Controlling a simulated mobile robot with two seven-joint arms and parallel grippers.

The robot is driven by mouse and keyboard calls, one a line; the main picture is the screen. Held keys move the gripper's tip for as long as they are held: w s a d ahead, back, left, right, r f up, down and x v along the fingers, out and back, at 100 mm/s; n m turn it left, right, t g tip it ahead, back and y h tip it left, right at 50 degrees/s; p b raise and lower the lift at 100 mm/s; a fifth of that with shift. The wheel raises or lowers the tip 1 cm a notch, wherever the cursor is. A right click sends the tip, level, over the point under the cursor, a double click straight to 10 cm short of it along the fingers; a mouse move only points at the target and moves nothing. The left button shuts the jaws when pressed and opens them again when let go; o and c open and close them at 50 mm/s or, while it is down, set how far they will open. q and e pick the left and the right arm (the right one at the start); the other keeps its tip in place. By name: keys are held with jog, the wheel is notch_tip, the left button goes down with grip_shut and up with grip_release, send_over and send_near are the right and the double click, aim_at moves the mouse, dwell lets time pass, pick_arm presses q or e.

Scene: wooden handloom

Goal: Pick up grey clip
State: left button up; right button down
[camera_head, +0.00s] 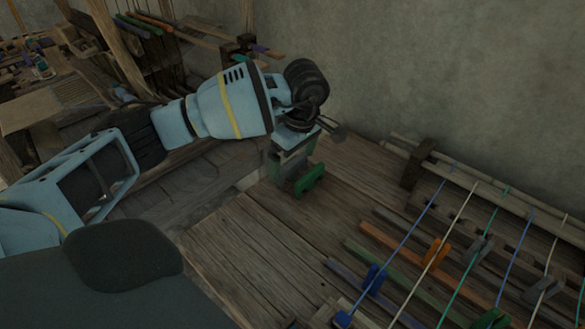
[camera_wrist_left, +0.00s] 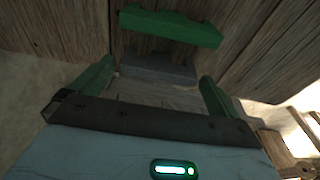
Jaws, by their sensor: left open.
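A grey block that looks like the grey clip (camera_wrist_left: 158,68) lies on the wooden surface in the left wrist view, between and just beyond my green fingertips. My left gripper (camera_wrist_left: 157,76) is open, with one finger on either side of it. I cannot tell whether the fingers touch it. In the head view my left gripper (camera_head: 287,167) reaches down to the boards by the wall and hides most of this spot. A green clip (camera_head: 310,180) lies just beside the gripper and also shows in the left wrist view (camera_wrist_left: 170,27). My right gripper is not in view.
The loom's strung threads (camera_head: 470,240) carry orange, blue and grey clips at the right. Coloured bars lie under them. A wall (camera_head: 420,70) stands behind. A rack with coloured handles (camera_head: 145,20) is at the upper left. The boards (camera_head: 240,245) in front of the gripper are clear.

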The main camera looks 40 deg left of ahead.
aim_at(293, 162)
pick_arm(q)
jog(key=shift+a+f, duration=0.2)
jog(key=shift+f, duration=0.85)
jog(key=c, duration=0.8)
jog(key=shift+r, duration=5.05)
